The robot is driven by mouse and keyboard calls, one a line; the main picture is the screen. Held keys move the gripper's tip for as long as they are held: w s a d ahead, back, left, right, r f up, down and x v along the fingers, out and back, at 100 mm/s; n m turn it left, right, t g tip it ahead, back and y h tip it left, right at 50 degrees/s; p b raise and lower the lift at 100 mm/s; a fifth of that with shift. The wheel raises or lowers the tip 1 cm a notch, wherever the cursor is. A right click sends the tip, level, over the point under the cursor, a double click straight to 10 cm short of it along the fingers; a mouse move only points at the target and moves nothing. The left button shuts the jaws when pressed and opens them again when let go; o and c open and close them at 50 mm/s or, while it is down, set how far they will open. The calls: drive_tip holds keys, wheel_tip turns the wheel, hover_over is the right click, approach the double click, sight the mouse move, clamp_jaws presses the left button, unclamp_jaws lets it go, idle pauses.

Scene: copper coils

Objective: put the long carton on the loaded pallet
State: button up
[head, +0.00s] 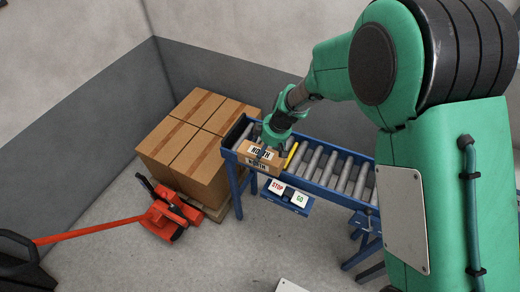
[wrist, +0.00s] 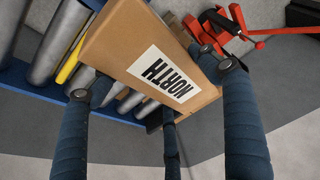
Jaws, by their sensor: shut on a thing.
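The long carton (head: 258,165) is brown with a white label reading NORTH. It is at the left end of the roller conveyor, and I cannot tell whether it rests on the rollers. In the wrist view the carton (wrist: 125,45) lies between my dark fingers. My gripper (head: 273,142) is shut on it from above; it also shows in the wrist view (wrist: 160,85). The loaded pallet (head: 216,212) stands on the floor left of the conveyor, mostly hidden under a stack of large brown taped cartons (head: 192,160).
The blue-framed roller conveyor (head: 330,172) has a yellow roller and a STOP/GO panel (head: 287,196) on its front. A red pallet jack (head: 165,213) stands before the stack. Grey walls close in the back and left. The floor in front is mostly clear.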

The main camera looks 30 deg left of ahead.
drive_tip(key=shift+a, duration=0.1)
drive_tip(key=w+a+r+p, duration=0.1)
drive_tip(key=w+a+p, duration=0.25)
drive_tip(key=a, duration=1.25)
drive_tip(key=w+a+p, duration=0.3)
drive_tip(key=w+a, duration=0.2)
drive_tip(key=a, duration=1)
drive_tip(key=s+b+x, duration=0.2)
drive_tip(key=b+x, duration=0.1)
drive_tip(key=x, duration=0.6)
drive_tip(key=s+b+x, duration=0.1)
drive_tip(key=b+x, duration=0.3)
drive_tip(key=x, duration=0.4)
drive_tip(key=s+b+x, duration=0.2)
drive_tip(key=b+x, duration=0.1)
drive_tip(key=x, duration=0.6)
drive_tip(key=shift+s+a+f+y, duration=0.15)
drive_tip(key=shift+s+a+y, duration=0.2)
drive_tip(key=shift+a, duration=0.1)
drive_tip(key=shift+f, duration=0.1)
wheel_tip(320, 180, down, 6)
drive_tip(key=b, duration=0.2)
